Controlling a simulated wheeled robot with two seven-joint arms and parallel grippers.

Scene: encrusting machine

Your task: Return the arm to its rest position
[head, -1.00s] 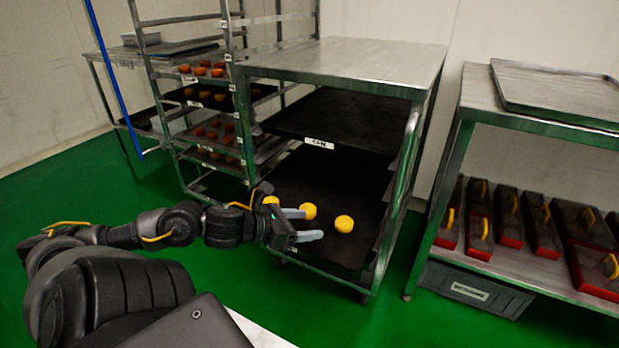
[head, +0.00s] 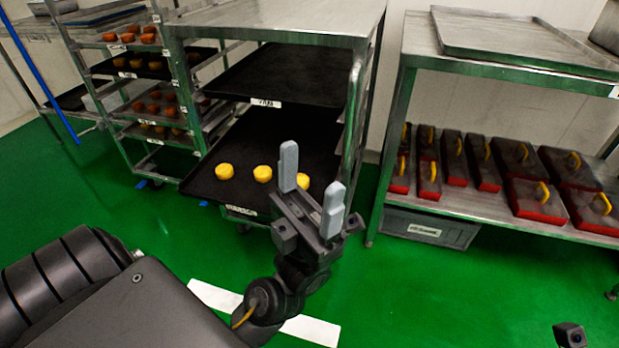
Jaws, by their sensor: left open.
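My left gripper (head: 312,190) is in the middle of the head view, fingers pointing up and apart, with nothing between them. It is in front of the lower tray (head: 275,145) of the metal rack, and its left finger overlaps the tray in the picture. On that tray several yellow round pieces stand in a row: a left one (head: 224,171), a middle one (head: 262,173) and a right one (head: 302,181) partly behind the gripper. None is in the gripper. A small dark part (head: 571,335) shows at the bottom right; I cannot tell whether it belongs to my right arm.
The metal rack (head: 270,18) stands behind the gripper. A trolley with trays of orange pieces (head: 140,62) is at the left. At the right a steel table (head: 420,55) holds red-and-black boxes (head: 520,160) on its lower shelf. Green floor (head: 450,290) is clear in front.

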